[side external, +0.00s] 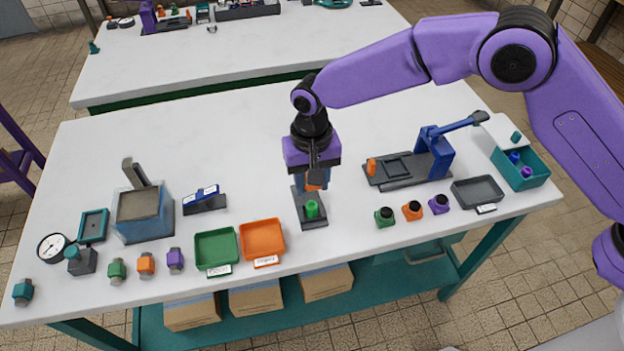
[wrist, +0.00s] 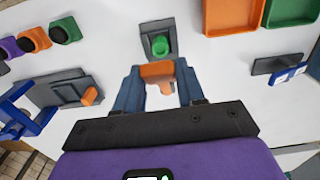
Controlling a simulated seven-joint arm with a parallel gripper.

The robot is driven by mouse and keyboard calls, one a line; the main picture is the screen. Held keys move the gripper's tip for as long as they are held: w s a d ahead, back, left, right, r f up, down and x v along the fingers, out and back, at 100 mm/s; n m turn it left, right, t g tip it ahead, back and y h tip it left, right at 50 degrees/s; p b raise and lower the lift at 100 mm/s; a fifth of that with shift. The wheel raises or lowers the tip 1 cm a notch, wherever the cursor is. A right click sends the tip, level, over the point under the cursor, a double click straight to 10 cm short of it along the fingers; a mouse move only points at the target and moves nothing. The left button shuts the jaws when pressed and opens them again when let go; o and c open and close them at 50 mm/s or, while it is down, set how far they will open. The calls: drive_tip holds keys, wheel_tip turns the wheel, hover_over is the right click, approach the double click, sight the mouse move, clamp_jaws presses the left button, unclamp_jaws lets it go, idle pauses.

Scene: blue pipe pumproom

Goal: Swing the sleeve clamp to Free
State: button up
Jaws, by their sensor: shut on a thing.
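My gripper (side external: 314,178) points down over a small dark grey fixture (side external: 318,222) at the middle of the bench. Its fingers are shut on an orange piece (wrist: 158,70), seen between the blue-grey fingertips in the wrist view. The orange piece looks like the clamp's handle, but its joint to the fixture is hidden. A green cylindrical part (side external: 311,208) stands on the fixture just in front of the fingers; it also shows in the wrist view (wrist: 160,45). No readable Free mark shows on the fixture.
A green tray (side external: 217,262) and an orange tray (side external: 281,238) lie left of the fixture. A blue lever press (side external: 437,150) stands to the right, with green, orange and purple parts in front. A grey-blue box (side external: 145,228) stands left. Bench behind the fixture is clear.

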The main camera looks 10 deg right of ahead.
drive_tip(key=shift+w+r, duration=0.2)
drive_tip(key=shift+w, duration=0.15)
drive_tip(key=shift+w+r, duration=0.15)
drive_tip(key=shift+w, duration=0.1)
drive_tip(key=shift+w+r, duration=0.35)
drive_tip(key=shift+w, duration=0.2)
drive_tip(key=shift+w+r, duration=0.15)
drive_tip(key=shift+w, duration=0.05)
drive_tip(key=o, duration=1.4)
drive_tip(key=shift+r, duration=0.1)
